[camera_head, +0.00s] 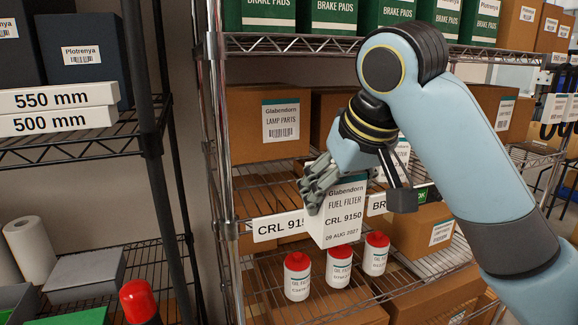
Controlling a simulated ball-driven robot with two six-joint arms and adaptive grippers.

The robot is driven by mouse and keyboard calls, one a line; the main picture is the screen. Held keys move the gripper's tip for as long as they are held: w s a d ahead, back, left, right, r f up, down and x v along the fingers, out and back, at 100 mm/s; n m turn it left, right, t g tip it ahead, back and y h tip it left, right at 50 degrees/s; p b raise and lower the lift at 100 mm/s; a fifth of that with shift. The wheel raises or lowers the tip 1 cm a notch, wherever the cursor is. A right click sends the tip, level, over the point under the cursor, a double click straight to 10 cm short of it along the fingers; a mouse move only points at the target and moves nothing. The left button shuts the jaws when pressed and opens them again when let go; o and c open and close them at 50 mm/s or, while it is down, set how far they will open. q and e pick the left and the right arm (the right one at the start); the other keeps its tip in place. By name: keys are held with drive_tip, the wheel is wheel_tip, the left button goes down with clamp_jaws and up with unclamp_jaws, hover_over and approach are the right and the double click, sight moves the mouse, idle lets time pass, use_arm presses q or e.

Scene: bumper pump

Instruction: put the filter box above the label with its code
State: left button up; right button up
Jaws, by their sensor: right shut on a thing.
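The filter box (343,221) is white with a teal top band and reads "FUEL FILTER CRL 9150" and "09 AUG 2027". My right gripper (322,187) is shut on it by its upper left part and holds it upright at the front of the middle shelf. A white shelf label (279,226) reading "CRL 915" hangs on the shelf edge just left of the box, and the box hides its right end. Another label (377,204) starting "BR" shows right of the box, partly hidden by my arm. My left gripper is not in view.
Several white bottles with red caps (297,277) stand on the shelf below the box. Brown cartons, one marked "LAMP PARTS" (268,123), stand behind and above. A chrome rack post (222,150) rises left of the label. Wire shelf surface shows behind the "CRL 915" label.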

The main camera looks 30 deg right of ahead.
drive_tip(key=w+d, duration=0.1)
drive_tip(key=w, duration=0.3)
drive_tip(key=w+d, duration=0.1)
drive_tip(key=w, duration=0.3)
drive_tip(key=w+d+b, duration=0.1)
drive_tip(key=w, duration=0.4)
drive_tip(key=shift+w+d+r, duration=0.1)
drive_tip(key=shift+r, duration=0.05)
drive_tip(key=w, duration=0.2)
drive_tip(key=w+d+p, duration=0.1)
drive_tip(key=w, duration=0.1)
drive_tip(key=shift+r, duration=0.1)
drive_tip(key=shift+w+f+p, duration=0.15)
drive_tip(key=shift+f+p, duration=0.2)
drive_tip(key=shift+f, duration=0.55)
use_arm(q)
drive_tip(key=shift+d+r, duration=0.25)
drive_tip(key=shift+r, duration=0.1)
use_arm(e)
drive_tip(key=shift+f, duration=0.15)
